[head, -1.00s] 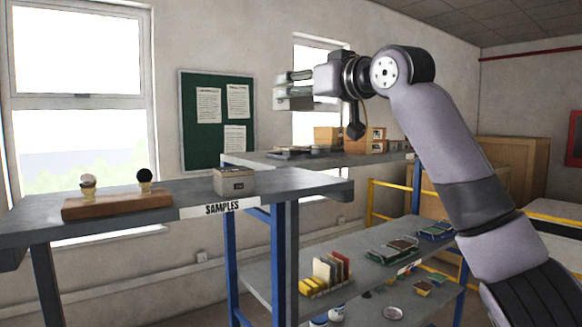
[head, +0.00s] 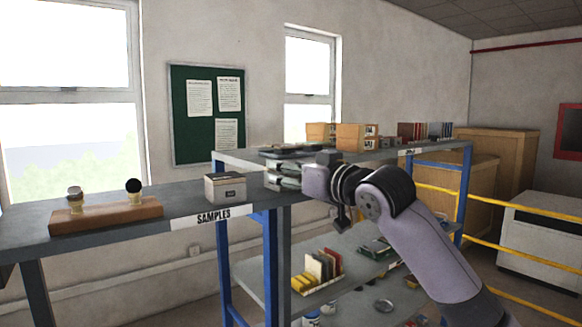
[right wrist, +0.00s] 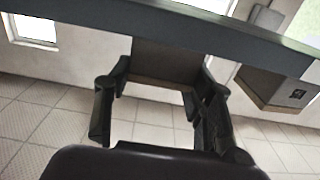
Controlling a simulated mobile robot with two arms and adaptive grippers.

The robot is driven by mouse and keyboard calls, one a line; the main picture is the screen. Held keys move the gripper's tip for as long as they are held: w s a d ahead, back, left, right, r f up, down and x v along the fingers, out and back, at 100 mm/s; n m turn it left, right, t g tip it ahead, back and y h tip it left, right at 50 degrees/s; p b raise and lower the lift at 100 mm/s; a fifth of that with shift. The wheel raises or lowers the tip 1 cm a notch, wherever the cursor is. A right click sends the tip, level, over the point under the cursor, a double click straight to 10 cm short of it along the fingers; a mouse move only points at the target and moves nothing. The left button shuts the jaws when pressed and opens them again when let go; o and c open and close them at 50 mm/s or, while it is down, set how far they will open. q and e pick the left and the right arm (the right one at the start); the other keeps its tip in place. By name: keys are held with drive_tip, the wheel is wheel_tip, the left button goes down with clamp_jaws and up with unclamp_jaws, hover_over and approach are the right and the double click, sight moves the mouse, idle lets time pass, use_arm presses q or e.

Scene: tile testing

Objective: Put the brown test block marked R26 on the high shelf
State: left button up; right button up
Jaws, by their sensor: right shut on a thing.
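My right gripper (head: 283,176) is at the end of the high shelf board (head: 180,200) labelled SAMPLES, its fingers pointing left. In the right wrist view its fingers (right wrist: 160,98) are shut on a brownish block (right wrist: 167,62) close to the shelf's dark edge (right wrist: 190,28). In the head view the held block is hard to make out. No R26 mark is readable on it. My left gripper is not in view.
A grey-beige block (head: 225,188) with a dark label stands on the SAMPLES board, left of my gripper. A wooden stand (head: 105,216) with two knobs is farther left. A second rack behind carries boxes (head: 356,137). Clear board lies between stand and block.

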drive_tip(key=shift+s, duration=0.1)
drive_tip(key=o, duration=1.2)
drive_tip(key=shift+f, duration=0.1)
drive_tip(key=o, duration=0.5)
drive_tip(key=shift+c, duration=0.2)
drive_tip(key=b+v, duration=0.7)
drive_tip(key=v, duration=0.5)
